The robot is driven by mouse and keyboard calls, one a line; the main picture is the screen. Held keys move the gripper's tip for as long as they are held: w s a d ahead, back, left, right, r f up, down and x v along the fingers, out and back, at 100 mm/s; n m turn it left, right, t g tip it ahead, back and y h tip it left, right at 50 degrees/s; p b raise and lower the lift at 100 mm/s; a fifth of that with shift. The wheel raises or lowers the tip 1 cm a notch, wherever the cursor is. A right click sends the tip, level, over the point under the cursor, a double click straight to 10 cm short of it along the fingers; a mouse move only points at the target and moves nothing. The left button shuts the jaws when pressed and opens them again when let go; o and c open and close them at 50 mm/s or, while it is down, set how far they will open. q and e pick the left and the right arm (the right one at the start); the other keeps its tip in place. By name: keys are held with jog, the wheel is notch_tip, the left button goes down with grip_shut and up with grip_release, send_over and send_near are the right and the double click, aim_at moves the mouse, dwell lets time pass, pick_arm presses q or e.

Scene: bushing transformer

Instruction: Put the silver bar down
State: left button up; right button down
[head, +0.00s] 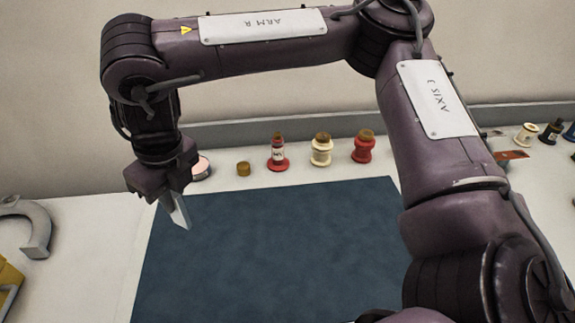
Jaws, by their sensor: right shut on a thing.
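The silver bar (178,211) is a short, light grey bar that hangs tilted below my right gripper (166,186). The gripper is shut on its upper end, which the jaws hide. The bar's lower end is over the upper left part of the dark blue mat (270,255); I cannot tell how high above the mat it is. My right arm comes in from the right and reaches across the top of the picture. My left gripper is not in view.
Behind the mat stand a pinkish round tin (201,168), a small brown cork-like piece (243,169), a red-based bottle (278,152), a cream spool (321,150) and a red spool (362,147). A grey horseshoe-shaped piece (36,226) lies at left. The middle of the mat is bare.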

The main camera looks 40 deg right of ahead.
jog(key=r+n, duration=0.1)
jog(key=n, duration=0.4)
jog(key=s+a+r+n+g, duration=0.1)
jog(key=n, duration=0.4)
jog(key=a+r+n+g+y, duration=0.1)
jog(key=n, duration=0.5)
jog(key=shift+s+a+r, duration=0.2)
jog(key=shift+a+r, duration=0.05)
jog(key=shift+r, duration=0.1)
send_over(195, 277)
notch_tip(195, 277, down, 20)
jog(key=shift+f, duration=0.1)
jog(key=shift+f+b, duration=0.1)
jog(key=shift+b, duration=0.3)
jog(key=c, duration=1.5)
grip_release()
